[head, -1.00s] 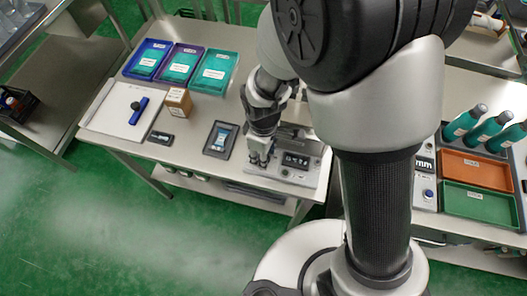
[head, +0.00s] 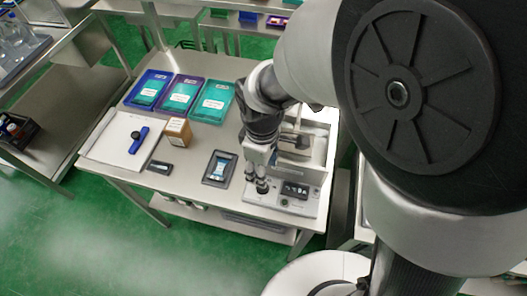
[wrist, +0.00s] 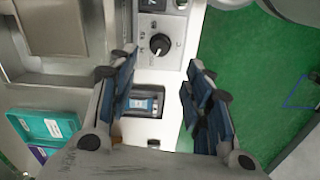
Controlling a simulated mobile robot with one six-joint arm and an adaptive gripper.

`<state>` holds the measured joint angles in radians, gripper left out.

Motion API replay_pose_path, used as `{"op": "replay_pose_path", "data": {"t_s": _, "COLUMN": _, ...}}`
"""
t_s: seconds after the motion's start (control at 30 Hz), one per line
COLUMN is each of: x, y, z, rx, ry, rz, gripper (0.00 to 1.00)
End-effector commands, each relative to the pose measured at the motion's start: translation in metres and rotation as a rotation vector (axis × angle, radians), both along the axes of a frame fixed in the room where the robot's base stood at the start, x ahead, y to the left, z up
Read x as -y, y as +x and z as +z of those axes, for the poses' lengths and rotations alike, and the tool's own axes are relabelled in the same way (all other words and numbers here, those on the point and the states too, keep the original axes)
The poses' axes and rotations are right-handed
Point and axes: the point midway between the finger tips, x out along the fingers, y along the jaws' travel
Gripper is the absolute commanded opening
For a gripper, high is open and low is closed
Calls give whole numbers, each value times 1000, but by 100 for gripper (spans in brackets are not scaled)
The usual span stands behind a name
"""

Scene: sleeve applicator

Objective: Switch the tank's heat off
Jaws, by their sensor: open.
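The tank (head: 313,175) is a pale metal unit at the right end of the bench. Its front panel has a small dark display (head: 295,189) and a black round knob (head: 262,186). In the wrist view the knob (wrist: 159,44) has a white pointer line and stands on the pale panel with printed marks around it. My gripper (head: 259,171) hangs over the panel's left part, close to the knob. In the wrist view my gripper (wrist: 161,65) is open and empty, with the knob framed just beyond its fingertips. Nothing is seen between the fingers.
A dark tray with a blue-white packet (head: 219,167) lies left of the tank. A cardboard box (head: 177,132), blue, purple and teal trays (head: 213,101), and a white board with a blue tool (head: 139,139) stand further left. Green floor lies in front.

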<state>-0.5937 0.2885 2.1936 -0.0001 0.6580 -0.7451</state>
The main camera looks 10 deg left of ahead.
Motion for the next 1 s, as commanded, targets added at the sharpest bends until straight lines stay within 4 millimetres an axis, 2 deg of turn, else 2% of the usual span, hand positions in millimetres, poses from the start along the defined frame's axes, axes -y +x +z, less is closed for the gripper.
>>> {"op": "replay_pose_path", "data": {"t_s": 0.1, "x": 0, "y": 0, "z": 17, "rx": 1, "ry": 1, "rz": 0, "gripper": 46}}
{"op": "replay_pose_path", "data": {"t_s": 0.2, "x": 0, "y": 0, "z": 24, "rx": 1, "ry": 1, "rz": 0, "gripper": 46}}
{"op": "replay_pose_path", "data": {"t_s": 0.77, "x": 2, "y": 0, "z": 29, "rx": 2, "ry": 2, "rz": -9, "gripper": 46}}
{"op": "replay_pose_path", "data": {"t_s": 0.87, "x": 14, "y": 2, "z": 43, "rx": 22, "ry": 14, "rz": -74, "gripper": 46}}
{"op": "replay_pose_path", "data": {"t_s": 1.0, "x": 55, "y": 2, "z": 83, "rx": 82, "ry": 56, "rz": -292, "gripper": 46}}
